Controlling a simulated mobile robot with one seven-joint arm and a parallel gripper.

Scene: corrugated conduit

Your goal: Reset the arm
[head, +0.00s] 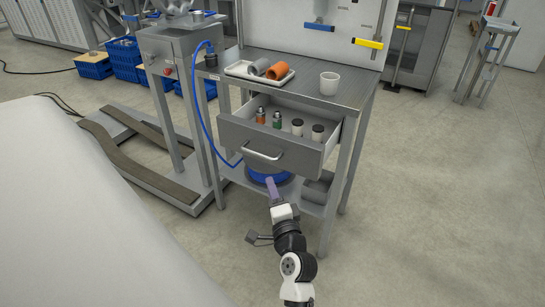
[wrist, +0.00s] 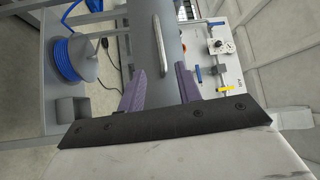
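My gripper (head: 271,186) is in front of and below the open drawer of the metal workbench, with its purple fingers pointing toward the bench. In the wrist view the two fingers (wrist: 159,80) stand apart with nothing between them, so it is open and empty. The grey drawer front (head: 262,146) with its bar handle (wrist: 159,40) shows beyond the fingers. No contact with the drawer is visible. My arm reaches up from the bottom of the head view.
The pulled-out drawer holds several small bottles and jars. A tray (head: 236,73) with orange and grey pipe pieces and a white cup (head: 329,84) stand on the bench top (head: 300,88). A blue hose coil (wrist: 68,58) lies on the lower shelf.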

